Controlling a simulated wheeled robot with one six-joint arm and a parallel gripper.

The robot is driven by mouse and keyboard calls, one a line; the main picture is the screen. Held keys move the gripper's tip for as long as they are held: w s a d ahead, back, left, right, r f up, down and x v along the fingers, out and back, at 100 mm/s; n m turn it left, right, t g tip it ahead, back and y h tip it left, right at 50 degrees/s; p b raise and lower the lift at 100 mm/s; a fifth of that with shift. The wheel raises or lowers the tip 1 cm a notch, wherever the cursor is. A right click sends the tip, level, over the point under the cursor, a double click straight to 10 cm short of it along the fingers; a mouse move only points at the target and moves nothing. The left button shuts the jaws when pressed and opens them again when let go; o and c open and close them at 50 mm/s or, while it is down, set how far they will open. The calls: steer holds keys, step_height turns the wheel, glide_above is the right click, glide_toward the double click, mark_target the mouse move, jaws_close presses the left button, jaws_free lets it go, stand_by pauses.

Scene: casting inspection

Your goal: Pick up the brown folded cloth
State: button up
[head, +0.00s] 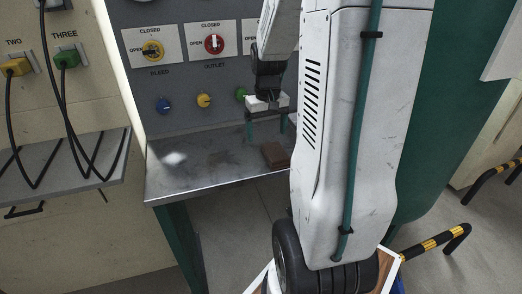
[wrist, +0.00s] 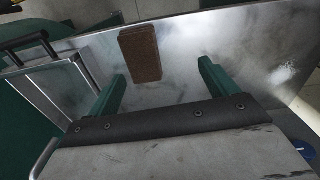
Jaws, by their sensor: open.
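The brown folded cloth (head: 274,154) lies flat on the metal shelf near its front edge in the head view, partly beside my arm. In the wrist view the cloth (wrist: 140,54) is a brown rectangle on the shiny surface, ahead of and between my two green fingers. My gripper (head: 266,128) is open and empty, above the shelf and behind the cloth in the head view. Its fingers also show in the wrist view (wrist: 160,78), apart from the cloth.
The metal shelf (head: 185,178) is bare to the left of the cloth. A grey panel (head: 183,77) with colored knobs and valve handles rises behind it. A left shelf (head: 65,165) has black cables hanging from yellow and green plugs. In the wrist view, a black handle (wrist: 28,42) is at left.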

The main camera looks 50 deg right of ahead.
mark_target(276, 151)
steer(key=shift+m, duration=0.4)
steer(key=d+f, duration=0.3)
steer(key=d, duration=0.1)
steer(key=shift+s+f, duration=0.15)
steer(key=shift+s, duration=0.2)
step_height(276, 151, down, 7)
steer(key=shift+f, duration=0.1)
steer(key=c, duration=1.1)
